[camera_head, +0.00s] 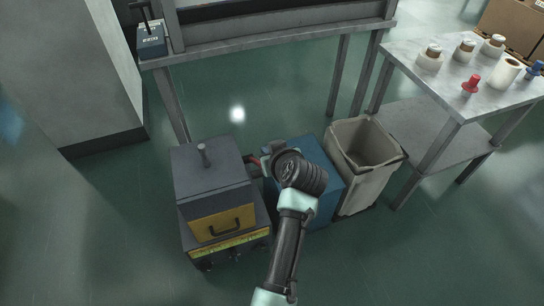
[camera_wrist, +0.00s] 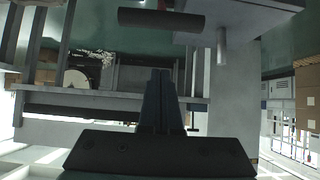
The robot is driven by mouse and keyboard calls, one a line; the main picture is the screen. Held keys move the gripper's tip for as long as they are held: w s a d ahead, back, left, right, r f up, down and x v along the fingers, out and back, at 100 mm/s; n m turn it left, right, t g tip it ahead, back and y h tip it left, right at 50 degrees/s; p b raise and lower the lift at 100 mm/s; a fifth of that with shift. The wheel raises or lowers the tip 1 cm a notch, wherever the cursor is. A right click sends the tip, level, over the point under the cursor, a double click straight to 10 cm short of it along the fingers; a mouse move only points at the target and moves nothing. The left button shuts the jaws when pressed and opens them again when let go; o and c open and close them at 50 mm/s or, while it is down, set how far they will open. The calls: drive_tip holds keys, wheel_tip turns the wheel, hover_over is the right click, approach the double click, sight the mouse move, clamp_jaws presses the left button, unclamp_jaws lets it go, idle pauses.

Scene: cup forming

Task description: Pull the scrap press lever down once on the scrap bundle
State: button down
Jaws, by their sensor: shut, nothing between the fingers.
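A dark grey box-shaped machine (camera_head: 210,178), seemingly the scrap press, stands on the floor in the head view, with a short post (camera_head: 203,155) on top and a yellow front with a handle (camera_head: 224,226). In the wrist view a dark horizontal bar (camera_wrist: 160,20), perhaps the lever grip, lies beyond the fingertips, left of a grey post (camera_wrist: 222,48). My gripper (camera_wrist: 162,72) is shut and empty, with a visible gap in the picture between its tips and the bar. In the head view my wrist hides most of the gripper beside the machine. I cannot make out a scrap bundle.
A blue box (camera_head: 318,172) stands right of the machine, partly behind my arm. A beige bin (camera_head: 366,150) stands beside it. A steel table (camera_head: 408,55) with spools is at right, a workbench (camera_head: 270,42) behind. The floor at front left is clear.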

drive_tip(key=b+x, duration=0.1)
drive_tip(key=x, duration=0.3)
drive_tip(key=shift+w+f, duration=0.15)
drive_tip(key=shift+f, duration=0.3)
drive_tip(key=shift+s+d+f, duration=0.2)
drive_tip(key=shift+s+f, duration=0.2)
drive_tip(key=shift+s, duration=0.35)
drive_tip(key=shift+s+d+f, duration=0.25)
drive_tip(key=shift+s+f, duration=0.2)
drive_tip(key=shift+s, duration=0.25)
drive_tip(key=shift+s+f, duration=0.1)
drive_tip(key=shift+f, duration=0.05)
